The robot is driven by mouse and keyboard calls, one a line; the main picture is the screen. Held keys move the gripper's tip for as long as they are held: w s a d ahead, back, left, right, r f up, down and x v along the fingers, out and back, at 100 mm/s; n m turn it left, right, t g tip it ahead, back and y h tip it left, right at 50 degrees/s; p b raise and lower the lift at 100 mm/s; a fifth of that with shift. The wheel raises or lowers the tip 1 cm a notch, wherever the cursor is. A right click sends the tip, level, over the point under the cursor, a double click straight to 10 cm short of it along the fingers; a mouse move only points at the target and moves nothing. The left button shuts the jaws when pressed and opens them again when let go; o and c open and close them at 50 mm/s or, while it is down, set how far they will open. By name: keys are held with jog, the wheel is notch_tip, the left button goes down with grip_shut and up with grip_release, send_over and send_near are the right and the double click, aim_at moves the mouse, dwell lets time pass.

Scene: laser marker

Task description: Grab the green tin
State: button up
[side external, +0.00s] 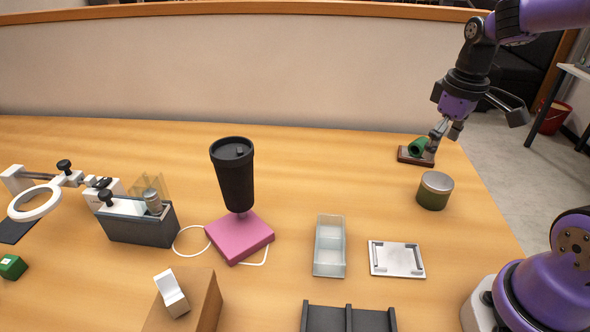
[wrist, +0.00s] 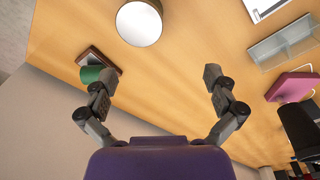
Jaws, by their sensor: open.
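The green tin (side external: 435,191) is a short cylinder with an olive-green side and a flat metal lid. It stands upright on the wooden table at the right of the side view. The wrist view shows its pale round lid (wrist: 139,23) at the top, beyond my fingertips. My gripper (side external: 446,134) is behind the tin in the side view, pointing down and apart from it. In the wrist view my gripper (wrist: 158,79) is open, with bare table between its fingers. The tin's side is mostly hidden in the wrist view.
A green cylindrical piece (side external: 418,146) on a dark-red wooden base (side external: 404,156) is close beside my gripper; I cannot tell whether they touch. A white plate (side external: 397,259) and clear tray (side external: 330,246) are in front. A black tumbler (side external: 234,177) is above a pink block (side external: 240,238).

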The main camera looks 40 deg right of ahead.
aim_at(438, 180)
jog(key=d+f, duration=0.2)
jog(key=shift+s+d+g, duration=0.15)
jog(key=shift+d+g, duration=0.15)
jog(key=shift+g, duration=0.1)
notch_tip(438, 180, down, 5)
jog(key=shift+d+r, duration=0.1)
jog(key=f, duration=0.5)
jog(key=shift+s+d+f, duration=0.1)
jog(key=shift+d+f, duration=0.1)
jog(key=shift+f, duration=0.05)
jog(key=c, duration=1.2)
